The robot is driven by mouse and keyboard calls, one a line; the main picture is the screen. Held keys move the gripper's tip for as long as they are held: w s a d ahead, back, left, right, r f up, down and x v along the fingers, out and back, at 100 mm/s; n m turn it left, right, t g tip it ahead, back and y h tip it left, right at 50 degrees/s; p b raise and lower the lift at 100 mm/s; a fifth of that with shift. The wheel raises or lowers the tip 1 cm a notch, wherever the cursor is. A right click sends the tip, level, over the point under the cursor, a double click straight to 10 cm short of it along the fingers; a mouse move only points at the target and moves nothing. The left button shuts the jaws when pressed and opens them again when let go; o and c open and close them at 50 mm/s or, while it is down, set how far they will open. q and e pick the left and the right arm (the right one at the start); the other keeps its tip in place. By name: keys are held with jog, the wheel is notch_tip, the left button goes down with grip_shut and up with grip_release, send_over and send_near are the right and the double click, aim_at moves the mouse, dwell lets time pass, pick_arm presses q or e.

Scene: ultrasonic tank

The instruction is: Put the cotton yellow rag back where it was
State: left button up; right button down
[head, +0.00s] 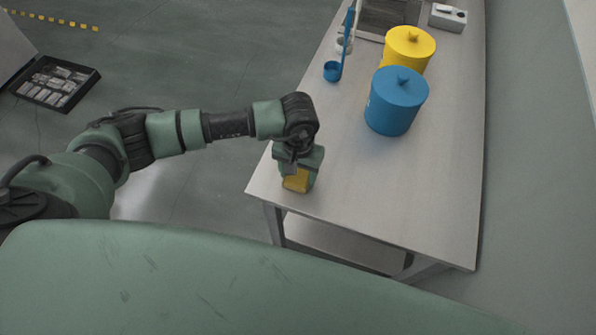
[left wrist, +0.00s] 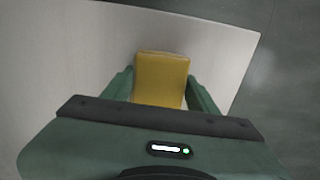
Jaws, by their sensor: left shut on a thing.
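The yellow rag (head: 296,180) is a small folded block at the near left corner of the table, under my left gripper (head: 297,176). In the left wrist view the rag (left wrist: 161,79) sits between the two green fingers of my left gripper (left wrist: 162,92), which is shut on it. The table top (left wrist: 95,45) shows beneath it. I cannot tell whether the rag touches the table. My right gripper is in neither view.
On the table (head: 400,195) stand a blue lidded pot (head: 395,103), a yellow lidded pot (head: 409,48) behind it, and a blue ladle (head: 333,71). A grey tank (head: 390,15) and a small white box (head: 447,17) are at the back. The table's near part is clear.

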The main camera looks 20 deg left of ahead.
pick_arm(q)
jog(key=shift+f, duration=0.2)
jog(key=o, duration=1.3)
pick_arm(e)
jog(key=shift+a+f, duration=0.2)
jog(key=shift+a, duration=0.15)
pick_arm(q)
jog(key=shift+r, duration=0.1)
jog(key=shift+r, duration=0.15)
jog(key=shift+w+r, duration=0.1)
jog(key=shift+r, duration=0.2)
notch_tip(320, 180, up, 11)
jog(key=b, duration=0.3)
jog(key=shift+r, duration=0.2)
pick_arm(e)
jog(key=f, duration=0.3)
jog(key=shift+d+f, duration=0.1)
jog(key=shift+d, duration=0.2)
